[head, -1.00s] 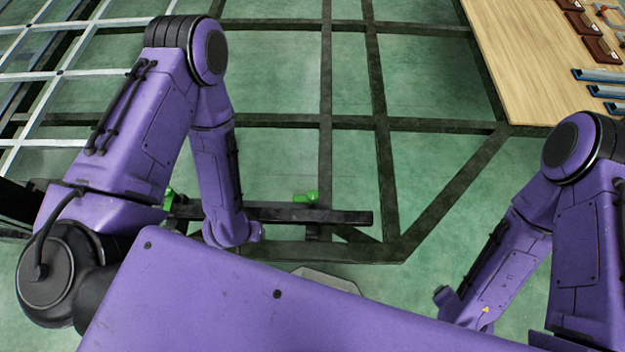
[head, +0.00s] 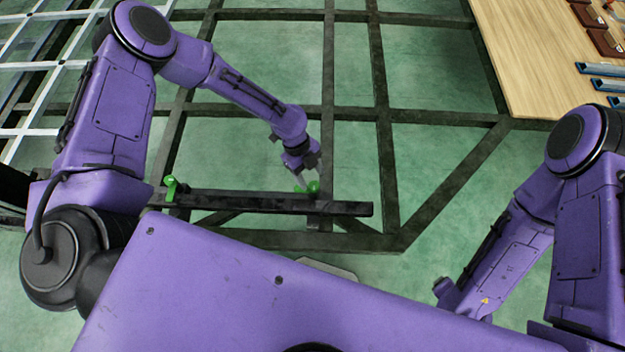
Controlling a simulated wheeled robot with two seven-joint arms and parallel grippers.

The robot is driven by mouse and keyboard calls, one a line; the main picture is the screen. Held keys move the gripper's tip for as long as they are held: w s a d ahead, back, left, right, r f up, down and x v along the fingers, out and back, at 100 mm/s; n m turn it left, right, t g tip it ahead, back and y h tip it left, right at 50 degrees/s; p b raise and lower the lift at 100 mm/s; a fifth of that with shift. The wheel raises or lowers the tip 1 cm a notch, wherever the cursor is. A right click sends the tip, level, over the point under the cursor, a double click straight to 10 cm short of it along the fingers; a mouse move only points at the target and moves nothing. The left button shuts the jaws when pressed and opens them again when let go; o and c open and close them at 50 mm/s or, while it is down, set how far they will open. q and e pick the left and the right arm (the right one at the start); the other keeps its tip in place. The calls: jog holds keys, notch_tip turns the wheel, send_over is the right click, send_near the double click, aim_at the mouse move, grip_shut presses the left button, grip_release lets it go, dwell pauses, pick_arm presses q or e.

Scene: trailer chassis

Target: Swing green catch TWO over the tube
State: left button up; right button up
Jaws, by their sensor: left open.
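Two green catches show on the dark tube (head: 240,201) of the chassis front. One green catch (head: 172,189) stands up at the tube's left part. The other green catch (head: 312,187) is at the right part, beside the tip of my left gripper (head: 305,172). I cannot read any number on either catch. My left gripper is open and points down close to the right catch. I cannot tell whether it touches it. My right arm's lower part (head: 500,262) hangs at the right, and its gripper is not in view.
The dark chassis frame (head: 384,150) lies over a green floor. A wooden table (head: 530,60) with blue-edged bars (head: 605,84) and brown boxes stands at the upper right. A white grid (head: 50,65) lies at the upper left. Floor between the beams is clear.

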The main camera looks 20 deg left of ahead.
aim_at(314, 185)
pick_arm(q)
jog(key=x, duration=0.3)
jog(key=shift+f, duration=0.1)
jog(key=shift+c, duration=0.2)
jog(key=c, duration=1)
jog(key=shift+o, duration=0.2)
